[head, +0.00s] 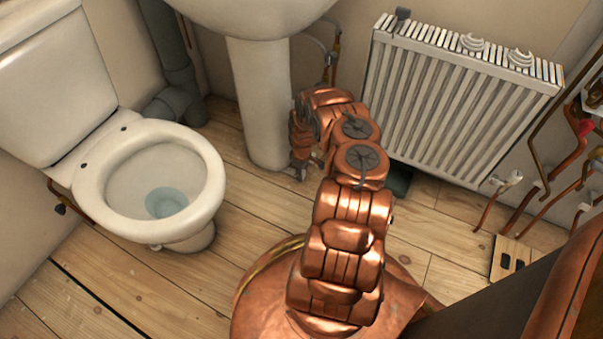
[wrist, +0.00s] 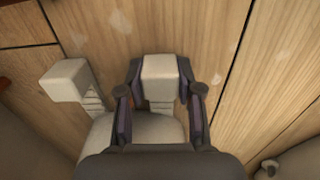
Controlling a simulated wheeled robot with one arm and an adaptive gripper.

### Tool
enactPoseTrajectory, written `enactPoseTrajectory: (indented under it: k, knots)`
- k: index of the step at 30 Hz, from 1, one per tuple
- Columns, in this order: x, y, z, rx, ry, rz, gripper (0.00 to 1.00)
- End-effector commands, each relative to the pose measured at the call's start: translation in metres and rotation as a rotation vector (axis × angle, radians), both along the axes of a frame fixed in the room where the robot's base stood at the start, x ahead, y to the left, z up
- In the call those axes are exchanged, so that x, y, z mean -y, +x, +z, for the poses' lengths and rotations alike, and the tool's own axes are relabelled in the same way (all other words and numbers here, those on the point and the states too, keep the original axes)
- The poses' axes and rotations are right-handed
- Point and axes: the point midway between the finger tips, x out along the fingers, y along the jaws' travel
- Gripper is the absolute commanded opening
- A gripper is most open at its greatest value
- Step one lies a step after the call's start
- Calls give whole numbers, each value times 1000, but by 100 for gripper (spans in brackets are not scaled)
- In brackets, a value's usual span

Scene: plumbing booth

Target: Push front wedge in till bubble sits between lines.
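In the wrist view my gripper (wrist: 160,80) has one finger on each side of a cream wedge (wrist: 160,76). The fingertips appear to press against both sides of its thick block-shaped end. Its stepped lower part runs toward a pale rounded base (wrist: 135,128). A second cream wedge (wrist: 68,80) stands to the left, apart from my fingers, at the same base. In the head view my gripper (head: 299,168) is low by the foot of the basin pedestal (head: 262,105), mostly hidden by my arm. Both wedges are hidden there. No bubble or level lines can be made out.
A toilet (head: 150,185) stands left of the pedestal. A white radiator (head: 455,100) stands right, with a dark green object (head: 400,180) below it. Copper pipes (head: 560,165) run at the far right. Bare wooden floor (head: 130,290) lies in front of the toilet.

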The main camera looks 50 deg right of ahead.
Motion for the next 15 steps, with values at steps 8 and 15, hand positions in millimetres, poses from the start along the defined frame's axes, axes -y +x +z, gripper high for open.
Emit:
enactPoseTrajectory:
  k: [8, 15]
  knots:
    - [0, 0, 0, 0, 0, 0, 3]
    - [0, 0, 0, 0, 0, 0, 0]
